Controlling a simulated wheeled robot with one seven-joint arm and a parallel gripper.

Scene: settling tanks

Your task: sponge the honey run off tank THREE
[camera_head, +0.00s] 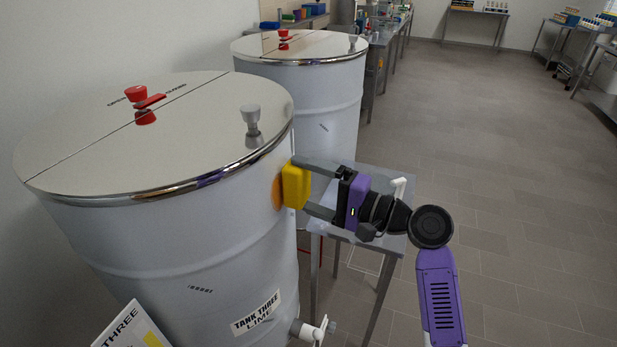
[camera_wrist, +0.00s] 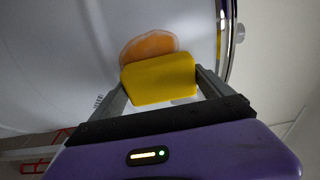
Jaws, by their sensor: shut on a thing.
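Tank THREE (camera_head: 180,240) is the near white drum, with a "TANK THREE LIME" label (camera_head: 257,312) low on its side. An orange honey patch (camera_head: 277,193) is on its upper wall, below the rim; it also shows in the wrist view (camera_wrist: 147,46). My gripper (camera_head: 300,187) is shut on a yellow sponge (camera_head: 295,186), also in the wrist view (camera_wrist: 160,80). The sponge is at the tank wall and overlaps part of the honey in both views. I cannot tell whether it touches the wall.
The tank's lid (camera_head: 90,130) bears a red knob and a grey knob. A white tap (camera_head: 312,330) juts out low on the tank. A second drum (camera_head: 330,105) stands behind. A small grey table (camera_head: 385,190) is under my gripper. The floor to the right is clear.

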